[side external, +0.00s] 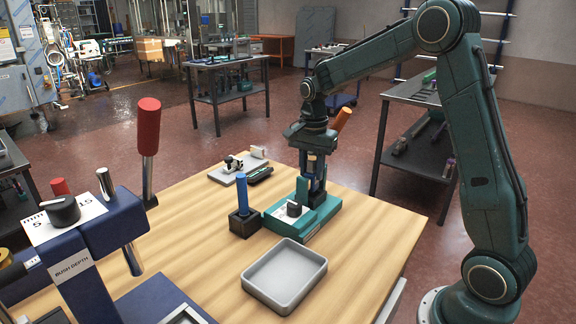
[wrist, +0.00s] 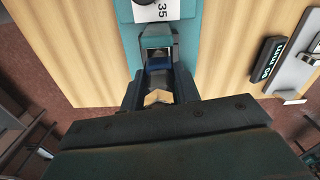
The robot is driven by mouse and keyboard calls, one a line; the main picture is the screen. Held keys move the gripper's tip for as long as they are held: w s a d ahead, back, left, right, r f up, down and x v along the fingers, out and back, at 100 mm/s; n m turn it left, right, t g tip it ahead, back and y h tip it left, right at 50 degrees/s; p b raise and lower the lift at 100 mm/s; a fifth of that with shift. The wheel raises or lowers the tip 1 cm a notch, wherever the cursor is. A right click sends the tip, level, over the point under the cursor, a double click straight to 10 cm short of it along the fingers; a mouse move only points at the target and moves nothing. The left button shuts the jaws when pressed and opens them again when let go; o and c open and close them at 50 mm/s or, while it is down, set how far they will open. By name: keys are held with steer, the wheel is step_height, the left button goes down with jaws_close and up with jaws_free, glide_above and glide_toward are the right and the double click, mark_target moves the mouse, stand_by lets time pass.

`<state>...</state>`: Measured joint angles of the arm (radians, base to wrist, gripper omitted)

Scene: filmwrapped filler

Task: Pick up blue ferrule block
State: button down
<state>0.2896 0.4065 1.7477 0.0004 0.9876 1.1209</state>
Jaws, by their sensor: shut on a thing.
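My gripper (side external: 313,188) points down over the teal fixture (side external: 322,212) at the back of the wooden table. In the wrist view my gripper (wrist: 157,74) is shut on a small block with a dark blue band and a tan end, the blue ferrule block (wrist: 158,66).
A blue rod stands in a dark holder (side external: 245,224) left of the fixture. A grey tray (side external: 284,277) lies in front. A navy press (side external: 85,250) with a red-handled lever (side external: 148,130) fills the left.

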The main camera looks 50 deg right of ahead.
step_height(320, 180, up, 16)
stand_by(0.5)
steer(key=shift+a, duration=0.1)
stand_by(0.4)
